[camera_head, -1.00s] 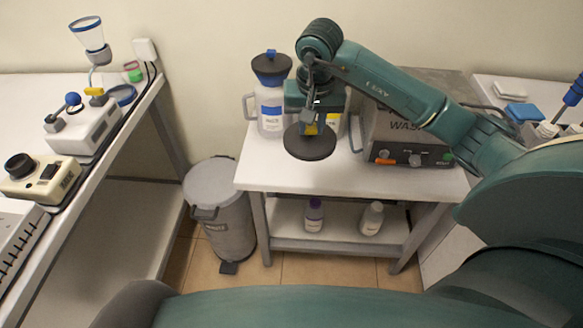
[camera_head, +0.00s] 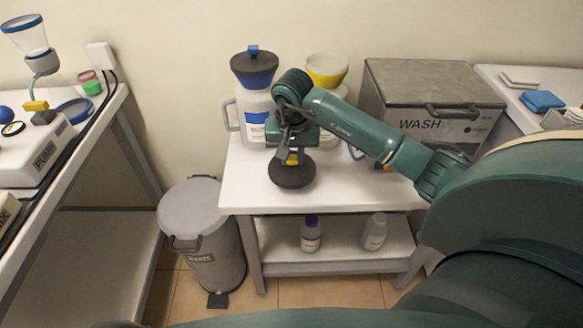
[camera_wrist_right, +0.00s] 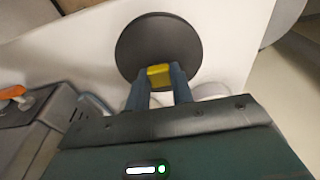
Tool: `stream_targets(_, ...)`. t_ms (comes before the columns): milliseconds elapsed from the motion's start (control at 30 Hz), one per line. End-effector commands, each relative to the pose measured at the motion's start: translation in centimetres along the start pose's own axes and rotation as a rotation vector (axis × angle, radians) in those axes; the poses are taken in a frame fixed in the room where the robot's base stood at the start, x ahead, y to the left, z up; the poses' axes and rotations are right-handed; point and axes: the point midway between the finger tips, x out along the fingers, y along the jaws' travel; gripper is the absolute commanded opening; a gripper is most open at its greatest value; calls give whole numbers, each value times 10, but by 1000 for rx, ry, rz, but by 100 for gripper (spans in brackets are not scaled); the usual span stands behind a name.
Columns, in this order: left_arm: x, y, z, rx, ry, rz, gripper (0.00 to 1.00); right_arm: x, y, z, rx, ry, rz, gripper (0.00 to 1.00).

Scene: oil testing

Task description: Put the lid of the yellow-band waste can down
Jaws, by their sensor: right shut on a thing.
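The lid is a dark round disc (camera_head: 291,174) with a yellow knob; it also shows in the right wrist view (camera_wrist_right: 143,45). My right gripper (camera_head: 293,157) is shut on the yellow knob from above. The lid is over the front part of the white table, looking close to its top; I cannot tell whether it touches. The yellow-band waste can (camera_head: 327,70) stands behind my arm with its yellow funnel top open; its body is mostly hidden. My left gripper is not in view.
A blue-band can (camera_head: 254,103) with its dark lid on stands left of the yellow one. A grey WASH box (camera_head: 430,95) is at the right of the table. Bottles (camera_head: 311,236) stand on the lower shelf. A grey pedal bin (camera_head: 205,235) stands left of the table.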

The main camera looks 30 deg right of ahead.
Motion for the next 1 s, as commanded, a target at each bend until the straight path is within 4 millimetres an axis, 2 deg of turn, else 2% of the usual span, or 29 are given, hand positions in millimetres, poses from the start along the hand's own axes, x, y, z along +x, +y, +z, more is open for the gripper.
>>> stream_targets(300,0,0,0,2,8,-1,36,37,0,7,1,-3,-1,0)
stream_targets(667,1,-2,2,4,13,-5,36,42,0,6,-1,0,0,0)
stream_targets(700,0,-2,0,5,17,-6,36,41,0,6,0,0,0,24)
stream_targets(933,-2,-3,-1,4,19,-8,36,41,0,6,0,0,0,43)
stream_targets(1000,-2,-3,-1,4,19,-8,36,41,0,7,-1,0,0,45)
